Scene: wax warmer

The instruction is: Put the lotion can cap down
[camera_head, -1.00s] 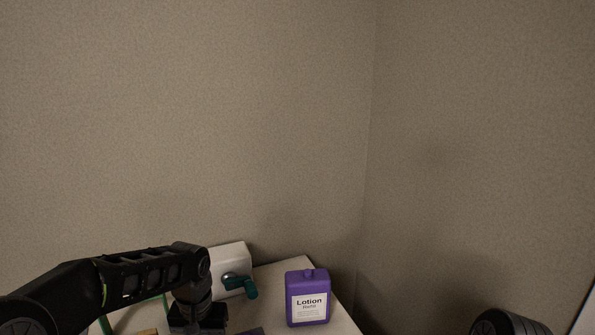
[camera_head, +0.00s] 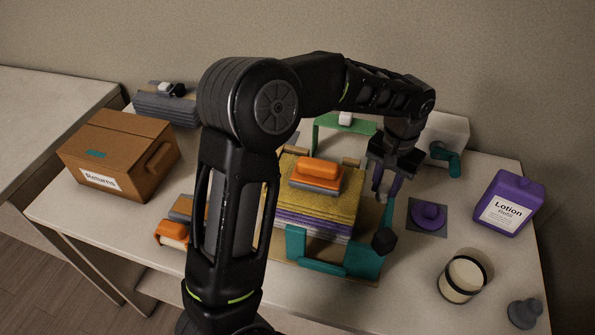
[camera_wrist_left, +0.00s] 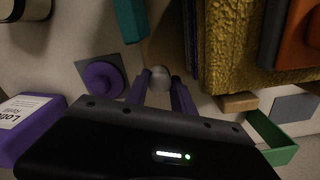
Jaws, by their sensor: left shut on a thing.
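My left gripper (camera_head: 386,190) hangs over the table between the yellow stack and a purple knobbed disc (camera_head: 428,214). In the wrist view its fingers (camera_wrist_left: 160,92) stand either side of a small grey round thing (camera_wrist_left: 160,75); I cannot tell whether this is the can cap. The purple disc lies on a dark square mat (camera_head: 431,234), apart from the gripper, and also shows in the wrist view (camera_wrist_left: 103,78). The purple lotion container (camera_head: 508,201) stands at the right. A cream can (camera_head: 461,279) with a dark band stands in front of it. My right gripper is not in view.
A yellow stack (camera_head: 318,208) with an orange block (camera_head: 316,172) stands left of the gripper. A teal frame (camera_head: 318,262) and dark knob (camera_head: 384,241) are in front. A white box (camera_head: 445,129) stands behind. A grey knobbed piece (camera_head: 524,312) is at front right.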

